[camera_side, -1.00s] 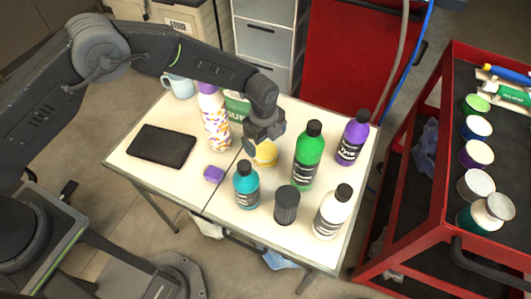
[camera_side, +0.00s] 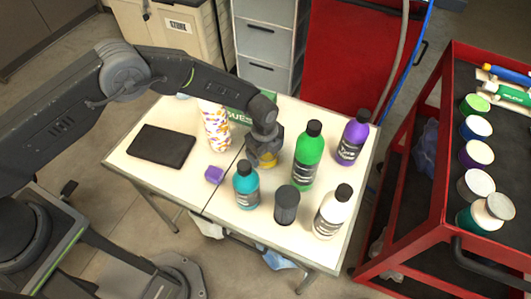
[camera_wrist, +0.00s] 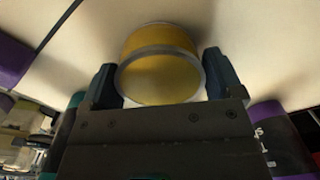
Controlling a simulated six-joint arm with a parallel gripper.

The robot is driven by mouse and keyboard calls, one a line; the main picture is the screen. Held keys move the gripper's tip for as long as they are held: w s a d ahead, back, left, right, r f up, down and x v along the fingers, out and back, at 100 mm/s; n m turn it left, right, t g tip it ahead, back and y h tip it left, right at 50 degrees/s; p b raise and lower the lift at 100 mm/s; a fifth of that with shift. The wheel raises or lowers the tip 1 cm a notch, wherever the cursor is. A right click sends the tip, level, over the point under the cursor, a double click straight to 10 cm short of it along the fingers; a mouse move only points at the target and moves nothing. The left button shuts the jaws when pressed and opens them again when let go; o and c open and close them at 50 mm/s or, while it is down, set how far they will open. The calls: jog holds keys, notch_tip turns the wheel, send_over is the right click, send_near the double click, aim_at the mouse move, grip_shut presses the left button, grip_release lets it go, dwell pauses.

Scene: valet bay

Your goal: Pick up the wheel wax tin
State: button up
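The wheel wax tin is a short yellow tin (camera_side: 268,161) with a pale metal rim. It is at the middle of the white table, partly hidden under my gripper (camera_side: 267,152). In the wrist view the tin (camera_wrist: 160,75) faces the camera, centred between the two fingers of my gripper (camera_wrist: 160,68). One finger stands on each side, very close to the rim. I cannot tell whether the fingers press on it.
A green bottle (camera_side: 308,158) stands close right of my gripper, a teal bottle (camera_side: 246,187) in front. A purple block (camera_side: 214,175) and a patterned bottle (camera_side: 217,130) are to the left. A dark cap-like cylinder (camera_side: 286,206), white bottle (camera_side: 330,215) and purple bottle (camera_side: 352,142) stand further right.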

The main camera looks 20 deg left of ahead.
jog(key=c, duration=0.6)
jog(key=shift+r, duration=0.1)
